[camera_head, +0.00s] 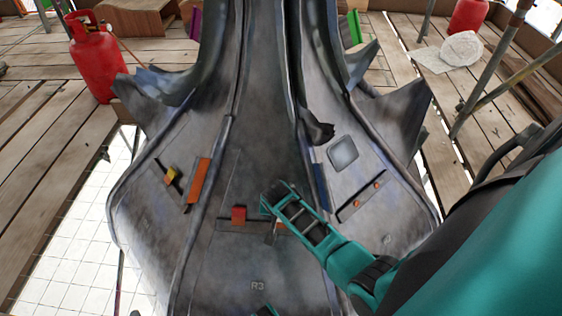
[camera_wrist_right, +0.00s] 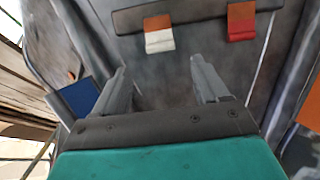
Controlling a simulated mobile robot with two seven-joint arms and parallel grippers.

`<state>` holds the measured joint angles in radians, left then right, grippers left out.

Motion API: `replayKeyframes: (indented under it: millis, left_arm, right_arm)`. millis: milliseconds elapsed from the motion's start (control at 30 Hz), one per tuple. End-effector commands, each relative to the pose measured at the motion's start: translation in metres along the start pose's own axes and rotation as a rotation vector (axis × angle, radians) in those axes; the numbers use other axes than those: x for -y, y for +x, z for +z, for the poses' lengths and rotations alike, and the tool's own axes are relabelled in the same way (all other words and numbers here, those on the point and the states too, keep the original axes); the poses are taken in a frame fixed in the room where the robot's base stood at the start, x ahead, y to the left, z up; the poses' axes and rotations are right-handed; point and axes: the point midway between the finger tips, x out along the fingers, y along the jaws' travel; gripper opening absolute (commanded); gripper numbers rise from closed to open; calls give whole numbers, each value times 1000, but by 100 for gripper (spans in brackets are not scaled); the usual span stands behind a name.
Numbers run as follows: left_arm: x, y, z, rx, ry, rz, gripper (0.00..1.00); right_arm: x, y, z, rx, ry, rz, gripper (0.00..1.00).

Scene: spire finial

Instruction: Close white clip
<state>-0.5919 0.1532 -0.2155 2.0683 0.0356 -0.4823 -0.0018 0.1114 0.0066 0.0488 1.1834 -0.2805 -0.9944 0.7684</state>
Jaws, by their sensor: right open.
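The white clip (camera_wrist_right: 159,40) shows in the right wrist view, with an orange-brown upper part on a dark strip and a white lower part. I cannot tell whether it is closed. In the head view it is mostly hidden by my right gripper; only a small orange part (camera_head: 282,226) shows there. My right gripper (camera_wrist_right: 159,66) is open and empty. Its fingertips sit on the near side of the white clip, one to each side in the picture, apparently not touching it.
A red clip (camera_wrist_right: 241,24) sits on the same strip, also seen in the head view (camera_head: 238,214). A blue plate (camera_wrist_right: 83,97) lies beside the gripper. An orange plate (camera_head: 199,181) and yellow clip (camera_head: 171,176) are on the left panel. A raised ridge (camera_head: 232,122) divides panels.

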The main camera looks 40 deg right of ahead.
Motion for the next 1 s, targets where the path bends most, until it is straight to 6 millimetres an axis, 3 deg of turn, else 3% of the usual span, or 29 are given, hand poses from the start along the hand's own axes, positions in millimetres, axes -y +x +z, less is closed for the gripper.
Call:
replayKeyframes:
  millis: [33, 133, 400, 867, 1000]
  left_arm:
    - [0, 8, 12, 4, 1, 2, 73]
    - [-2, 13, 21, 17, -1, 9, 73]
    - [-12, 21, 17, 1, -9, 34, 73]
    - [-16, 23, 10, -11, -14, 43, 73]
    - [-15, 23, 10, -11, -14, 42, 73]
  right_arm:
    - [0, 19, 2, 1, -1, 1, 73]
    - [0, 39, 2, 1, -1, 1, 73]
    - [1, 76, 2, 1, 0, -1, 73]
    - [0, 85, 0, 1, 0, -1, 73]
    - [0, 85, 0, 1, 0, -1, 63]
